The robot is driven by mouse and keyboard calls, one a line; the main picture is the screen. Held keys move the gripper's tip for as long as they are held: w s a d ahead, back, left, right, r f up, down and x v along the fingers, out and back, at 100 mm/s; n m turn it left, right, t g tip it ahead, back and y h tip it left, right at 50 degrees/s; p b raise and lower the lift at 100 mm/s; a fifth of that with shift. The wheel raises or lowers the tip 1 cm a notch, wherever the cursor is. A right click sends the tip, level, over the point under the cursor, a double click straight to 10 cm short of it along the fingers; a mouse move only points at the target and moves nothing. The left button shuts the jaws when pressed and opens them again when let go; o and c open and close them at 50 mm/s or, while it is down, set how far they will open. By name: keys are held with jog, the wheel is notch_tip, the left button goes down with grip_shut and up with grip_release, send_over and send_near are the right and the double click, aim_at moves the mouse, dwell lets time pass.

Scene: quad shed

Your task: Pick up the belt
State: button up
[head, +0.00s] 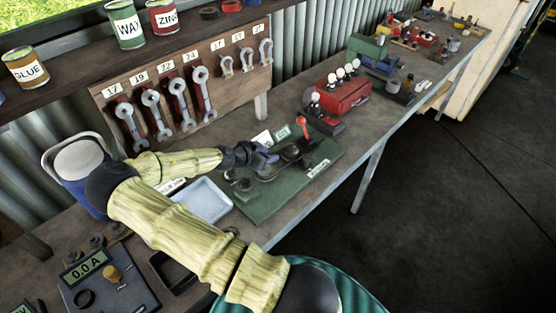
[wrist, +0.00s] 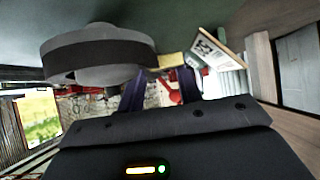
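A green base plate (head: 262,208) lies on the workbench with pulley-like dark parts on it. A dark band (head: 268,178), which looks like the belt, runs along the plate between round parts; my gripper partly hides it. In the wrist view a dark band (wrist: 98,57) wraps a grey drum close to the camera, at upper left; I cannot tell for certain that it is the belt. My gripper (head: 270,157) is over the plate's left back part. In the wrist view its two dark bluish fingers (wrist: 159,92) stand apart with nothing seen held between them.
A red-knobbed lever (head: 303,125) stands at the plate's back. A pale blue tray (head: 204,201) lies left of the plate. A red box (head: 345,97) is behind it, and a wrench board (head: 180,90) stands along the wall. A current meter (head: 105,285) sits at front left.

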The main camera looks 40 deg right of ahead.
grip_shut()
jog(key=shift+r, duration=0.1)
notch_tip(320, 180, up, 10)
jog(key=b, duration=0.2)
dwell(0.4)
jog(key=shift+r+p, duration=0.85)
jog(key=shift+r, duration=0.35)
